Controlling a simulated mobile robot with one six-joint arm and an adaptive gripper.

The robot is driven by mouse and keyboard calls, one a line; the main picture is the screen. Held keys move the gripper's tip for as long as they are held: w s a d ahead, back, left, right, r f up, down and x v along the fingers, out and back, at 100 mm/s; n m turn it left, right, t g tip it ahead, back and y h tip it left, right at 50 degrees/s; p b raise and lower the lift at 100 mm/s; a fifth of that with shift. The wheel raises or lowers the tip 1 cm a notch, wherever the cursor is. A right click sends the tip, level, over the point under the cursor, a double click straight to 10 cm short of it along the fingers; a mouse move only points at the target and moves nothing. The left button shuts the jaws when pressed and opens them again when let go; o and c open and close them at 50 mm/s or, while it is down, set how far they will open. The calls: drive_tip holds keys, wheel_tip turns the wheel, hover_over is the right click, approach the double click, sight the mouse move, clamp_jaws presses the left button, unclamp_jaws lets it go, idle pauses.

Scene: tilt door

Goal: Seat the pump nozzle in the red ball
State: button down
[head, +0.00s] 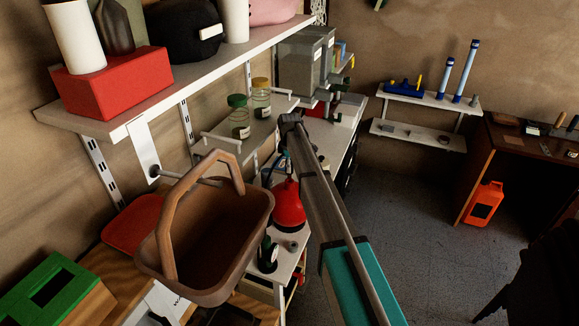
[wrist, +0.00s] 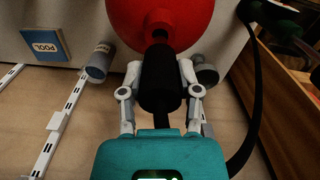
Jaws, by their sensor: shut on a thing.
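The red ball (wrist: 160,14) fills the top middle of the wrist view, cut off by the frame edge. The pump nozzle (wrist: 160,80) has a thick black grip, with a narrower tip reaching up to the ball's underside. I cannot tell whether the tip is inside the ball or only against it. My gripper (wrist: 160,90) is shut on the black grip, one finger on each side. In the head view, a red rounded object (head: 288,204) stands beside my arm; I cannot tell whether it is the same ball.
A black hose (wrist: 252,100) curves down the right of the wrist view. A grey cylinder (wrist: 98,62) and a blue POOL sign (wrist: 45,44) are at the left. In the head view, a brown basket (head: 205,240) hangs close left of my arm. Open floor (head: 410,220) lies to the right.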

drive_tip(key=shift+f+b, duration=2)
idle(0.8)
drive_tip(key=shift+c, duration=1.1)
unclamp_jaws()
drive_tip(key=shift+r, duration=0.1)
